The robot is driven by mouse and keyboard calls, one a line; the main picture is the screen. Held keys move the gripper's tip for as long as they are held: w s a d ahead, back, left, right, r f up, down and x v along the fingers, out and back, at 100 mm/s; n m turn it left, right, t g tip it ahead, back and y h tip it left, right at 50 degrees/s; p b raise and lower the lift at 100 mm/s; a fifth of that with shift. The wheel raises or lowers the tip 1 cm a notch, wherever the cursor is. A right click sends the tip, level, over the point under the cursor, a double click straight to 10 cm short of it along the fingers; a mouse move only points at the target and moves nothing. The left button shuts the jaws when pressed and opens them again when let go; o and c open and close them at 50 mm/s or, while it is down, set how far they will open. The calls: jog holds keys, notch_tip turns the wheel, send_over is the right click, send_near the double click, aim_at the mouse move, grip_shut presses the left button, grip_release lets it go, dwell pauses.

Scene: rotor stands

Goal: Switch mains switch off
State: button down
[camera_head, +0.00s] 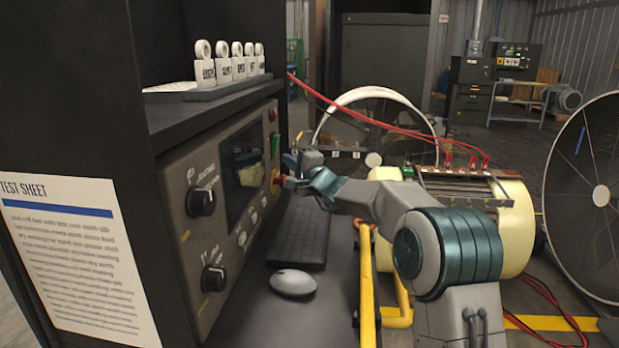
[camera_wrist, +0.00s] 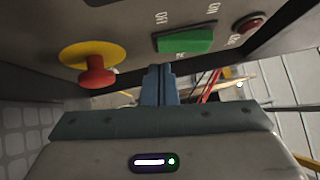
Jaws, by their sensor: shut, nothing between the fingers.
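The mains switch is a green rocker (camera_wrist: 184,40) between the OFF and ON labels on the grey panel in the wrist view. In the head view its green edge (camera_head: 275,145) shows on the panel's right end. My gripper (camera_wrist: 159,72) is shut and empty, its blue fingertips just below and left of the rocker, nearer its OFF end. I cannot tell whether they touch the panel. In the head view my gripper (camera_head: 288,161) is at the panel's right end. Which way the rocker is tipped is not clear.
A red mushroom button (camera_wrist: 96,72) on a yellow disc sits left of my fingers in the wrist view. A red lamp (camera_wrist: 250,22) is right of the rocker. A keyboard (camera_head: 300,235) and mouse (camera_head: 292,282) lie on the desk below. Red cables (camera_head: 375,122) run behind my arm.

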jog(key=w+d+f+b+v, duration=0.1)
jog(key=b+v, duration=0.1)
jog(key=v, duration=1)
jog(key=shift+w, duration=0.2)
